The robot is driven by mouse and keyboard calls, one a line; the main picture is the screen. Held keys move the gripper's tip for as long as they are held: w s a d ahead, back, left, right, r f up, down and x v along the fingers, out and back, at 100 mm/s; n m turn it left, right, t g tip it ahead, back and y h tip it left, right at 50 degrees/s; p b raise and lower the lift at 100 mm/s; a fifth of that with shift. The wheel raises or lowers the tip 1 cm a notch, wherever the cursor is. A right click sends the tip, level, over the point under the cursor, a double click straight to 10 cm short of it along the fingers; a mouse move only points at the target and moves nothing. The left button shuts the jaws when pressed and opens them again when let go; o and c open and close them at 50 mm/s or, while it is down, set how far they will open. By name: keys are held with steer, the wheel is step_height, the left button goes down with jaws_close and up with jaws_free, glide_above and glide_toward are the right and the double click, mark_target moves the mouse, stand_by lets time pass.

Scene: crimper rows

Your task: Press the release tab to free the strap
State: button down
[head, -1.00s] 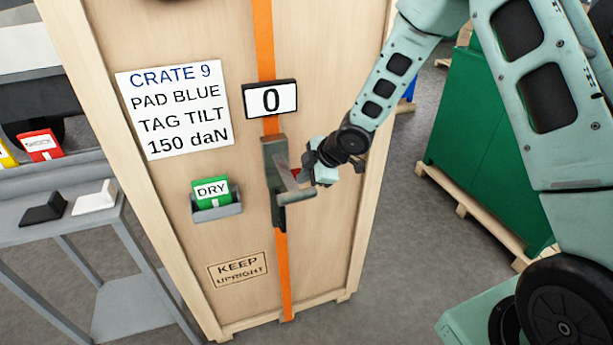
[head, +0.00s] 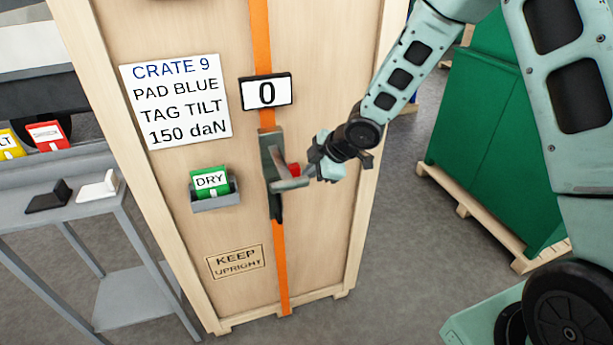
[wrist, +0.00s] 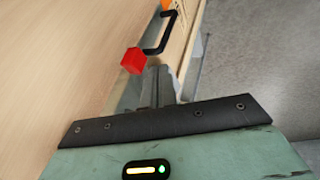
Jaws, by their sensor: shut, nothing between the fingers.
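The orange strap (head: 260,45) runs down the front of the wooden crate through a grey ratchet buckle (head: 268,150). A grey lever (head: 288,184) sticks out from the buckle. The red release tab (head: 294,169) shows just above the lever, and as a red block in the wrist view (wrist: 132,61). My gripper (head: 311,172) is shut and empty, just right of the tab. In the wrist view its fingertips (wrist: 160,82) are close below and right of the red block, with a gap apparent; exact depth is unclear. The display (head: 266,93) above the buckle reads 0.
The crate (head: 320,80) carries a CRATE 9 label (head: 176,100) and a holder with a green DRY card (head: 210,182). A grey table (head: 95,225) with cards and pads stands left. A green cabinet (head: 490,140) on a pallet stands right. Floor between is clear.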

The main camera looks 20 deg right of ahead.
steer(key=p+v, duration=0.1)
steer(key=v, duration=0.6)
steer(key=shift+r+p, duration=0.15)
steer(key=shift+p, duration=0.15)
stand_by(0.4)
steer(key=s+d+r+m+g+h, duration=0.25)
steer(key=s+d+m, duration=0.25)
steer(key=s+m, duration=0.3)
steer(key=s+d+r+m+g+h, duration=0.1)
steer(key=s+d+r+m+h, duration=0.2)
steer(key=s+m, duration=0.55)
steer(key=s+a+f+n+g+y+b, duration=0.1)
steer(key=s+a+n+b, duration=0.4)
steer(key=s+a, duration=0.9)
steer(key=a+f+n+g, duration=0.1)
steer(key=a+f+n, duration=0.1)
steer(key=a, duration=0.1)
steer(key=shift+s+a, duration=0.15)
steer(key=shift+s, duration=0.1)
